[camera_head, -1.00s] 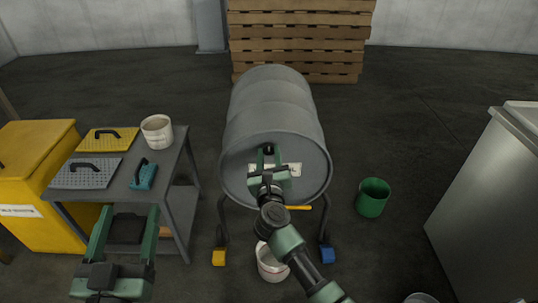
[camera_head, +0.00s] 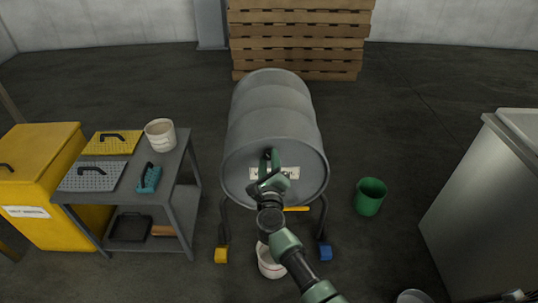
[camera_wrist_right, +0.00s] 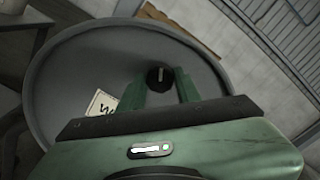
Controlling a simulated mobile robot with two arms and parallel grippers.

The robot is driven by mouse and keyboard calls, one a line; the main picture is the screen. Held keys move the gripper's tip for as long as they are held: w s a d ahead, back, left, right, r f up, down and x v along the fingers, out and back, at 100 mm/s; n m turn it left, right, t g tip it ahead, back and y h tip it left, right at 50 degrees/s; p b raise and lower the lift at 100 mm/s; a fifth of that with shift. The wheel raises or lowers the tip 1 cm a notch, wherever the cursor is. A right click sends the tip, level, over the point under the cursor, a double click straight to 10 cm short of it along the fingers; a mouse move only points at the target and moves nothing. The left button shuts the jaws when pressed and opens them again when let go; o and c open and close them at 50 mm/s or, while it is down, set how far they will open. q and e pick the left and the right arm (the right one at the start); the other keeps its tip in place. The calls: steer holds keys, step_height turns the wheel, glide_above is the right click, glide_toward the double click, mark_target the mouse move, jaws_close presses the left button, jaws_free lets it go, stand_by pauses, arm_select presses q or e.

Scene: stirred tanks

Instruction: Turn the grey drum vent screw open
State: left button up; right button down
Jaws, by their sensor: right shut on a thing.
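The grey drum (camera_head: 270,105) lies on its side on a stand, its round end facing me. My right gripper (camera_head: 270,155) is at the upper part of that end, shut on the vent screw. In the right wrist view, the black vent screw (camera_wrist_right: 159,78) shows a pale line and sits between the two green fingers (camera_wrist_right: 160,88). The gripper is rolled relative to the drum end. In the head view the gripper hides the screw. A white label (camera_head: 290,173) on the drum end is partly covered by my right gripper. My left gripper is out of view.
A yellow handle (camera_head: 296,209) is low on the drum end, above a white bucket (camera_head: 271,263). A green bucket (camera_head: 370,197) stands on the floor at right, near a steel tank (camera_head: 485,200). A grey cart (camera_head: 183,160) is at left, beside a yellow cabinet (camera_head: 40,160).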

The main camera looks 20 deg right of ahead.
steer(key=shift+r+n+p, duration=0.15)
steer(key=shift+n+p, duration=0.15)
steer(key=shift+n, duration=0.2)
steer(key=shift+n+p, duration=0.3)
steer(key=shift+n, duration=0.1)
steer(key=shift+n+p, duration=0.65)
steer(key=shift+n, duration=0.25)
steer(key=n+p, duration=0.2)
steer(key=n, duration=0.1)
steer(key=shift+n, duration=0.3)
steer(key=n+p, duration=0.2)
steer(key=n, duration=0.1)
steer(key=shift+n, duration=0.3)
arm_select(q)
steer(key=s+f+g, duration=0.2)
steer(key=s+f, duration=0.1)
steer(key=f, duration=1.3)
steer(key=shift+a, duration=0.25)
arm_select(e)
steer(key=shift+f+n, duration=0.2)
steer(key=shift+n, duration=0.6)
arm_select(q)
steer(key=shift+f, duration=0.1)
arm_select(e)
steer(key=c, duration=1)
jaws_free()
